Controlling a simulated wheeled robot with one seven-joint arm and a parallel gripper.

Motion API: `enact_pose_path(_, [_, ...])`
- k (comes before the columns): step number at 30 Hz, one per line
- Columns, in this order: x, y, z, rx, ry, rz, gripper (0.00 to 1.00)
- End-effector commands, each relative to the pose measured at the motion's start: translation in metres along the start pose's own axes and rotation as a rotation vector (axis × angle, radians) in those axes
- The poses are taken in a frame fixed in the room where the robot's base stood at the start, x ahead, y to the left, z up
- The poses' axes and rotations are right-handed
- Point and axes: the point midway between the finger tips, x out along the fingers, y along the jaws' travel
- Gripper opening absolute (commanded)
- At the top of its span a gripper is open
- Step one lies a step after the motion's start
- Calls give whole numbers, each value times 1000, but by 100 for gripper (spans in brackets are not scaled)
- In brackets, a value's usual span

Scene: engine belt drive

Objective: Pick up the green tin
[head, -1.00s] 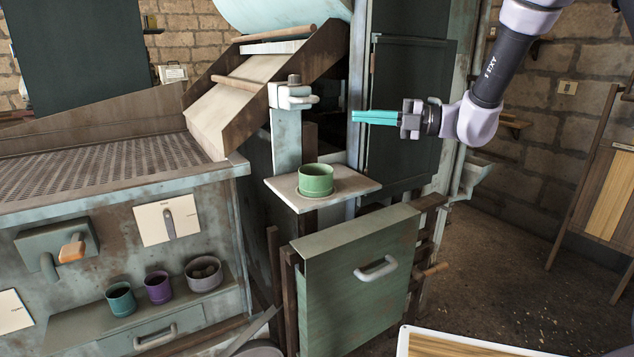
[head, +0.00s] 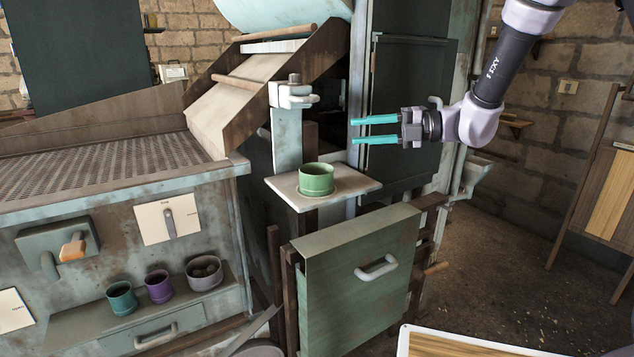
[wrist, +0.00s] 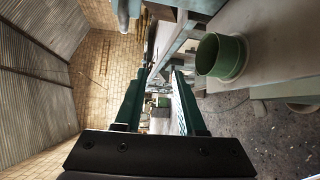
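The green tin (head: 316,179) stands upright on a small pale shelf (head: 350,187) in the middle of the head view. Its top is open. My gripper (head: 352,131) is above and to the right of the tin, its teal fingers pointing left, open with nothing between them. In the wrist view the tin (wrist: 221,57) shows at the upper right, to the right of my gripper's fingers (wrist: 160,88), and apart from them.
A clamp-like fitting on a post (head: 291,96) rises just behind the tin. A green panel with a handle (head: 358,270) stands below the shelf. A teal cup (head: 121,299), a purple cup (head: 158,287) and a grey bowl (head: 204,273) sit on a lower ledge at left.

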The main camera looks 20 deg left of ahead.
Motion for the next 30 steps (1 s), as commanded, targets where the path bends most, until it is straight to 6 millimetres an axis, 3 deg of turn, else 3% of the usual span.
enact_pose_path(5, [-20,-91,-65,-408,316,-341,39])
enact_pose_path(9, [-67,-162,-91,-898,670,-563,39])
enact_pose_path(12, [-101,-196,-83,-1289,927,-655,39])
enact_pose_path(15, [-123,-212,-56,-1714,1171,-696,39])
enact_pose_path(17, [-127,-212,-35,-1985,1307,-696,39])
enact_pose_path(20, [-118,-197,0,-2462,1500,-661,39])
enact_pose_path(21, [-108,-186,11,2648,-1552,632,39])
enact_pose_path(25, [-66,-139,27,2268,-1140,358,39])
enact_pose_path(30, [-20,-82,9,1898,-749,177,39])
